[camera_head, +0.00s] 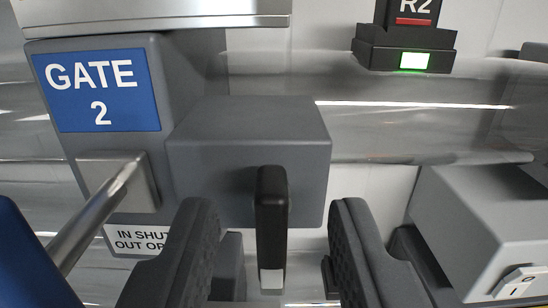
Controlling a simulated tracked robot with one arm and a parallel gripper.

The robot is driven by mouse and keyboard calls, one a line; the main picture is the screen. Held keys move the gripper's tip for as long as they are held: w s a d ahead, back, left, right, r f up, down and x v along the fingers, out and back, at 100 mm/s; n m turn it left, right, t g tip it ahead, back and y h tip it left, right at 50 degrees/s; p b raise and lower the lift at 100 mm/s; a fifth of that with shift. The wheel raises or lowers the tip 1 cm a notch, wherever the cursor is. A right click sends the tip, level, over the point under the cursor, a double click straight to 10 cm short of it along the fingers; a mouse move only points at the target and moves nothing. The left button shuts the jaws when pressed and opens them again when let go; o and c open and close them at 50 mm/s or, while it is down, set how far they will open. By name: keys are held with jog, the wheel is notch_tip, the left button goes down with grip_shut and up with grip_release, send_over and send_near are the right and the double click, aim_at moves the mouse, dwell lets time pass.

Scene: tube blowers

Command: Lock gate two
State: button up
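The gate two unit (190,70) is a grey housing at the upper left with a blue "GATE 2" sign (100,92). A grey box (250,135) projects from its right side. A black lever (271,205) with a pale lower end hangs upright on the front of this box. A metal rod (95,215) comes out of a square plate below the sign. My gripper (272,212) is open, with one dark finger on each side of the black lever. Gaps show between the fingers and the lever.
A partly hidden label (125,240) reads "IN SHUT", "OUT OP...". A black "R2" block (405,40) with a lit green light stands at the upper right. A grey box (490,220) with a small white switch is at the right. Clear tubes run across behind.

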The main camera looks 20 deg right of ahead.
jog(key=shift+x, duration=1.15)
jog(key=shift+r, duration=0.1)
